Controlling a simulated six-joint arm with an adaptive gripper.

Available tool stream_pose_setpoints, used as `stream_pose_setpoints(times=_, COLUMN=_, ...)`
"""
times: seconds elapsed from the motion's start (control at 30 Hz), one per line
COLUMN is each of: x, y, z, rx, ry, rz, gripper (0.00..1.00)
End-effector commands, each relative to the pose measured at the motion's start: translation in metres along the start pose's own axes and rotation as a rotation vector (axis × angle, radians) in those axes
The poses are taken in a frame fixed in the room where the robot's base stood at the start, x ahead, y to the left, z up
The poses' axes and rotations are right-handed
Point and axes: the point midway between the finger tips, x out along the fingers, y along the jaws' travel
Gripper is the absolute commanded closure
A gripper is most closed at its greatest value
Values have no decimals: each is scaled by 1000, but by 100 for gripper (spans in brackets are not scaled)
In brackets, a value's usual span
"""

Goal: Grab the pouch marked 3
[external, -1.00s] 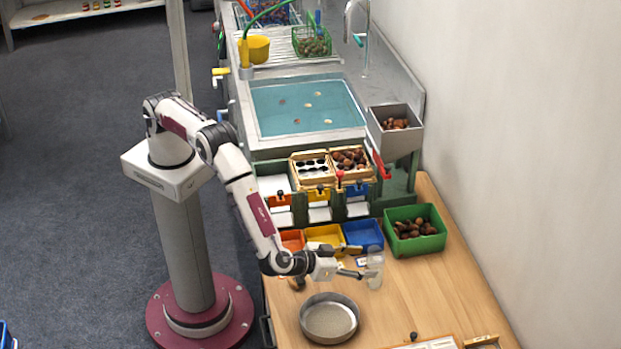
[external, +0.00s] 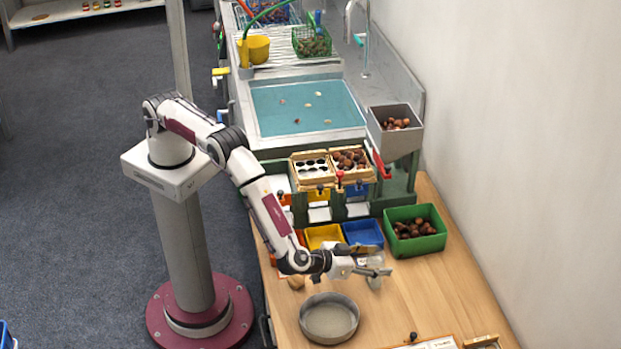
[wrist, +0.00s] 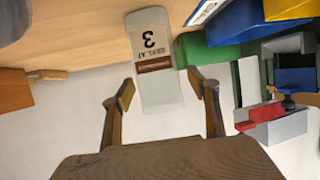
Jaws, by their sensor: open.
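The pouch marked 3 (wrist: 153,88) is pale and translucent, with a white label and a brown band. In the wrist view it lies ahead of and partly between the two fingers, with a gap on each side. In the external view the pouch (external: 374,283) stands on the wooden table, partly hidden by my gripper (external: 378,261). My gripper (wrist: 160,88) is open, with the pouch's lower end between its fingertips. Neither finger clearly touches it.
A round metal pan (external: 329,319) stands left of and in front of the pouch. Yellow (external: 322,233) and blue (external: 363,233) bins and a green crate (external: 418,243) with chestnuts stand behind. The table (external: 440,290) to the right is clear.

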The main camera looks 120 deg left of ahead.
Motion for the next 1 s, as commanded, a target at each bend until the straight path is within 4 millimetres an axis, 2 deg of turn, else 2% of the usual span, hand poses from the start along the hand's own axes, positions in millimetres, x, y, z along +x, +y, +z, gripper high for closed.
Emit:
stream_pose_setpoints(times=0.43, x=0, y=0, z=0, rx=0, ry=0, rz=1, gripper=40)
stream_pose_setpoints(times=0.47, x=0, y=0, z=0, rx=0, ry=0, rz=1, gripper=43)
stream_pose_setpoints(times=0.6, x=0, y=0, z=0, rx=0, ry=0, rz=1, gripper=79)
stream_pose_setpoints(times=1.0, x=-1, y=0, z=-1, rx=-1, ry=0, rz=1, gripper=79)
